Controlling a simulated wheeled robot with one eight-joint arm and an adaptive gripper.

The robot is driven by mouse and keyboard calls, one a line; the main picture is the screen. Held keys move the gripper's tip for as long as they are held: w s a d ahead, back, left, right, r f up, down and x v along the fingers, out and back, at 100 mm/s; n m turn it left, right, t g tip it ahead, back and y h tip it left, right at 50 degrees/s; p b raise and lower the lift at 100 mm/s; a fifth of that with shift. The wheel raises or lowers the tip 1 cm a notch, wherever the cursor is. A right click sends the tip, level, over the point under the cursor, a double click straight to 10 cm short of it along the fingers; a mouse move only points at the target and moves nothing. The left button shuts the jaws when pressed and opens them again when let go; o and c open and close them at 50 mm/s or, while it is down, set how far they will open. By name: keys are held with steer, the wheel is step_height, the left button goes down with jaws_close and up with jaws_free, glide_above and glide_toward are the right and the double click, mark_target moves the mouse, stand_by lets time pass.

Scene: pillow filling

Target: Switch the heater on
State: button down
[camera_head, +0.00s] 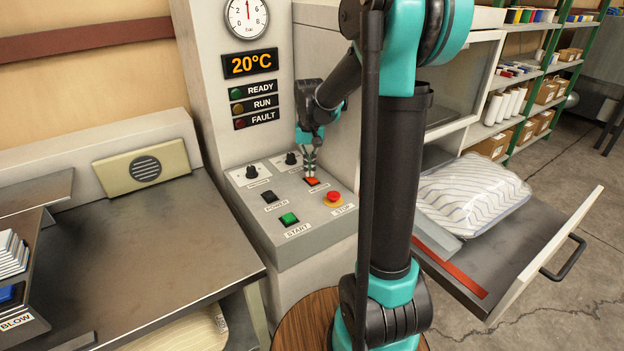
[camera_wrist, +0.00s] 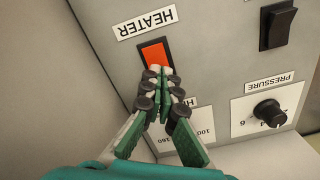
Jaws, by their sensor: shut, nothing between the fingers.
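The heater switch (camera_head: 312,181) is an orange-red rocker on the sloped control panel, above the red stop button. It also shows in the wrist view (camera_wrist: 154,52), beside its HEATER label (camera_wrist: 147,23), and its surface looks lit or bright orange. My gripper (camera_head: 309,172) is shut and empty, with its fingertips at the switch. In the wrist view the fingertips (camera_wrist: 160,72) overlap the switch's near edge; I cannot tell whether they press it. The temperature display (camera_head: 250,64) reads 20°C.
The panel also has a black power switch (camera_head: 270,197), a green start button (camera_head: 289,218), a red stop button (camera_head: 333,198) and a pressure knob (camera_wrist: 270,112). A gauge (camera_head: 246,18) is above. A striped pillow (camera_head: 470,193) lies on the open drawer at right.

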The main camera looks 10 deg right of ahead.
steer(key=shift+f, duration=0.3)
steer(key=shift+r, duration=3.5)
